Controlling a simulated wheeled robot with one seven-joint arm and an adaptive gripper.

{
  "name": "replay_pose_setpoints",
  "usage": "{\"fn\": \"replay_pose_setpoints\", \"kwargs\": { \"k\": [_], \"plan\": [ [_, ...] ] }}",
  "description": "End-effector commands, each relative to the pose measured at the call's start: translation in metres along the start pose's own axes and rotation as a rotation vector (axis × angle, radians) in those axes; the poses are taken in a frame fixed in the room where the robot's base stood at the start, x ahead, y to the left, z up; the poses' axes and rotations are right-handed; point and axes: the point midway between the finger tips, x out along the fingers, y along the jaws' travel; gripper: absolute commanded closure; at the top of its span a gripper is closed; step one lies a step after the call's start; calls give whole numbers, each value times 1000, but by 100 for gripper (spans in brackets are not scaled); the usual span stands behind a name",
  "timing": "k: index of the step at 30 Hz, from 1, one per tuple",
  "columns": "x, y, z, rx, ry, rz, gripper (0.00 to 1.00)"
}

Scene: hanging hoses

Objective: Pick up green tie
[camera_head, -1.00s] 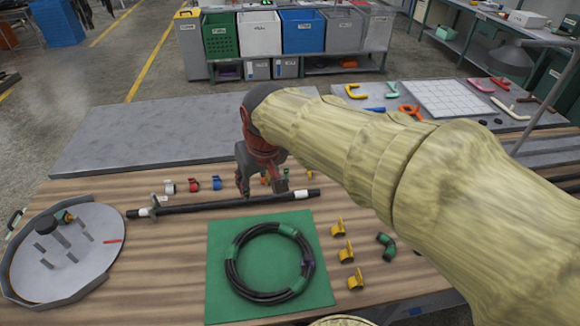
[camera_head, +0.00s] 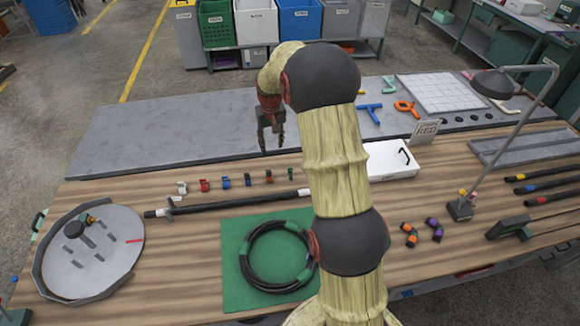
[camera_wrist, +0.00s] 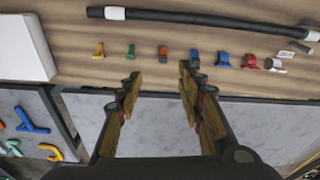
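The green tie (camera_head: 291,174) is a small upright clip at the right end of the visible row of ties on the wooden table. It also shows in the wrist view (camera_wrist: 131,51), just beyond the left fingertip, between a yellow tie (camera_wrist: 98,51) and an orange-red tie (camera_wrist: 163,53). My gripper (camera_head: 270,148) hangs fingers-down over the near part of the grey bench, above and behind the row. In the wrist view, its two fingers (camera_wrist: 162,80) are apart with nothing between them. The yellow tie is hidden behind my arm in the head view.
A black hose (camera_head: 235,202) lies in front of the ties. A coiled hose rests on a green mat (camera_head: 232,301). A round grey tray (camera_head: 55,270) is at left, a white box (camera_head: 385,170) right of my arm, and a lamp (camera_head: 461,208) farther right.

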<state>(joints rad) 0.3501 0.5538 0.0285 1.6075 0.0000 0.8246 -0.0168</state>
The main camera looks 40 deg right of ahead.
Motion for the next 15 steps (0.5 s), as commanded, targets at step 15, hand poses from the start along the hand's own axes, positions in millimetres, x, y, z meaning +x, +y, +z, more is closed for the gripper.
{"fn": "replay_pose_setpoints", "kwargs": {
  "k": [15],
  "plan": [
    [129, 78, -34, 102, -113, 5, 62]
  ]
}}
